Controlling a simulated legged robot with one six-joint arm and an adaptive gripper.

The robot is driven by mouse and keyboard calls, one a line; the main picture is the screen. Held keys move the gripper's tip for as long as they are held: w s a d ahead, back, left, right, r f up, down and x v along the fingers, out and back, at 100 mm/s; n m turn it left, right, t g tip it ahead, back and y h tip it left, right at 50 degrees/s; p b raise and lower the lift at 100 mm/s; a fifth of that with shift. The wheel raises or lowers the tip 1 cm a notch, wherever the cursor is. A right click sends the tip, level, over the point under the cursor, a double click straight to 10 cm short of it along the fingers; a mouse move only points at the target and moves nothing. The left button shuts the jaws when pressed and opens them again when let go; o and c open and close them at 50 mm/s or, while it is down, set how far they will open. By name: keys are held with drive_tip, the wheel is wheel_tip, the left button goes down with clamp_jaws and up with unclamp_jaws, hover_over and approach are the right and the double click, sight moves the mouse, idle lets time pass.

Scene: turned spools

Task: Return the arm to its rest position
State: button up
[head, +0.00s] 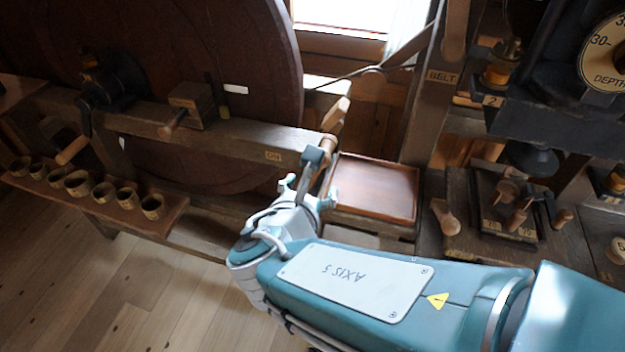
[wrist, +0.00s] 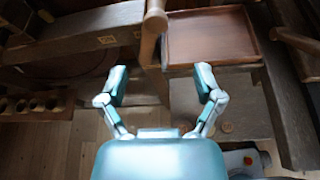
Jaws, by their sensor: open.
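My gripper (head: 307,178) is at the end of my teal arm, near the middle of the head view, beside the left edge of a wooden tray. In the wrist view my gripper (wrist: 160,83) has its two fingers spread wide, with nothing held between them. A wooden lever with a rounded end (wrist: 154,22) shows beyond the fingers. The same lever (head: 337,115) stands by the beam end in the head view, partly hidden by a finger. My arm reaches in from the lower right and hides part of the bench and floor.
The reddish tray (head: 375,188) is empty; it also shows in the wrist view (wrist: 210,38). A large dark wheel (head: 210,60) and a beam (head: 230,136) marked ON lie left. A rack (head: 172,214) holds several wooden cups. Wooden handles (head: 446,218) stand right. Floor at lower left is clear.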

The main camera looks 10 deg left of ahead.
drive_tip(key=shift+d, duration=0.15)
drive_tip(key=d+f+m+g+h, duration=0.1)
drive_tip(key=d+m+g+h, duration=0.35)
drive_tip(key=d+m, duration=0.95)
drive_tip(key=s+d+m+g+y, duration=0.3)
drive_tip(key=s+d+m+y, duration=0.2)
drive_tip(key=m, duration=1.5)
drive_tip(key=s+d, duration=0.3)
drive_tip(key=d, duration=0.1)
drive_tip(key=shift+d+r, duration=0.35)
drive_tip(key=shift+d, duration=0.05)
drive_tip(key=shift+g, duration=0.25)
